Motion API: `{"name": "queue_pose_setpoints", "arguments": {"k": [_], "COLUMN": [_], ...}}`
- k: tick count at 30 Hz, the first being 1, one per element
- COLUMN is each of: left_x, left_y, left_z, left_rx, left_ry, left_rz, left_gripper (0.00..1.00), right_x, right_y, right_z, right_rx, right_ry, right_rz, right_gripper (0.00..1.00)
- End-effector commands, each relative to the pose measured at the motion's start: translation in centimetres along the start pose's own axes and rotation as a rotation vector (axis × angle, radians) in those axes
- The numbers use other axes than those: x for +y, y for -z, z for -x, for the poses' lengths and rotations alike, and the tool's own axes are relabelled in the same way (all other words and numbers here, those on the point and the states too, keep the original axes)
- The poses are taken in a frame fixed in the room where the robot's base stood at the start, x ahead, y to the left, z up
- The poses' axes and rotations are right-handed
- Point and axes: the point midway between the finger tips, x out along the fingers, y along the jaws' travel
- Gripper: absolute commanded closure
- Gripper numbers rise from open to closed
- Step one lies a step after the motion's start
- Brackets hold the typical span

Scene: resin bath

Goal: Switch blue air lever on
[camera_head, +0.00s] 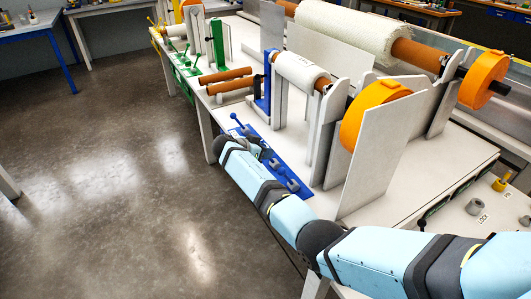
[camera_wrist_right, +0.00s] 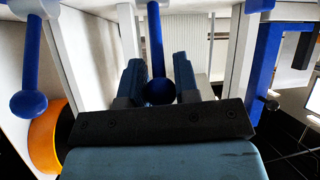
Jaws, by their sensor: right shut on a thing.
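A blue panel (camera_head: 275,165) with several blue levers lies along the front edge of the white table. My right gripper (camera_head: 262,150) reaches over this panel. In the right wrist view, the fingers of my right gripper (camera_wrist_right: 158,72) stand on either side of a blue lever (camera_wrist_right: 155,40) with a ball end, and are shut on it. Another blue lever (camera_wrist_right: 28,70) with a ball end is at the left of that view, apart from the fingers. A further blue lever (camera_head: 238,120) sticks up at the panel's far end. I cannot read which is the air lever. My left gripper is out of view.
Behind the panel stand upright white plates (camera_head: 382,155), orange discs (camera_head: 372,108) and a white fabric roll (camera_head: 300,72). Brown rollers (camera_head: 228,76) lie beyond the panel's far end. A green panel (camera_head: 185,68) is farther along. The floor (camera_head: 110,190) to the left is clear.

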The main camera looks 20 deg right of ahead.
Motion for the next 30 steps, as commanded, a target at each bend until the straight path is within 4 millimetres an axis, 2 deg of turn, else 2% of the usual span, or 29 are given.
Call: {"name": "queue_pose_setpoints", "arguments": {"k": [11,12,13,23,26,30], "left_x": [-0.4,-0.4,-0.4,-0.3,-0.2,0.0], "left_y": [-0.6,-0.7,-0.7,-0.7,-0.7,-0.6], "left_z": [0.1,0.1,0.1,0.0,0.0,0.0], "left_rx": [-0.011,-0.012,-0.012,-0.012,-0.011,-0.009], "left_ry": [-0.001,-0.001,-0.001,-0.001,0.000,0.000], "left_rz": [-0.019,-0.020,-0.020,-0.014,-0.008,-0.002], "left_gripper": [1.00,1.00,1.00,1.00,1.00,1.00], "right_x": [0.0,0.0,0.0,0.0,-0.1,-0.1], "right_y": [-0.2,-0.2,-0.2,-0.1,-0.1,-0.2], "right_z": [0.0,0.0,0.0,0.3,1.3,4.0], "right_rx": [0.004,0.004,0.004,0.004,0.003,0.003], "right_ry": [-0.001,-0.001,-0.001,0.000,0.002,0.003], "right_rz": [0.003,0.003,0.003,0.002,0.002,0.001], "right_gripper": [1.00,0.67,0.62,0.62,0.62,0.62]}}
